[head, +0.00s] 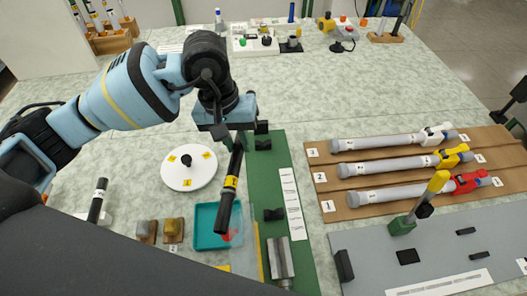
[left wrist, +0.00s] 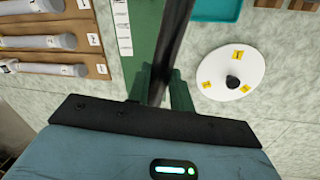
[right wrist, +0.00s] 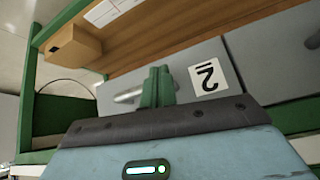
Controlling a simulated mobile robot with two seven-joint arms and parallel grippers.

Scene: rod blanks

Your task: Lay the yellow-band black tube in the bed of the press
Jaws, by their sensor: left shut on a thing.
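The black tube (head: 227,203) with a yellow band is in my left gripper (head: 238,139), held near one end. It slants down toward the front of the table. In the left wrist view the tube (left wrist: 176,35) runs between the two green fingers (left wrist: 159,90). A green base (head: 262,178) with two black cradles (head: 273,214) and a grey metal cylinder (head: 281,258) lies just right of the tube; it looks like the press. The tube appears above and left of the cradles, apart from them. My right gripper (right wrist: 157,88) shows shut fingers before a grey drawer front labelled 2.
A white disc (head: 190,176) and a teal tray (head: 204,238) lie left of the green base. Another black tube (head: 97,203), white-banded, is at far left. A brown board (head: 327,181) with several grey tubes and a grey plate (head: 375,260) with a yellow-handled clamp lie right.

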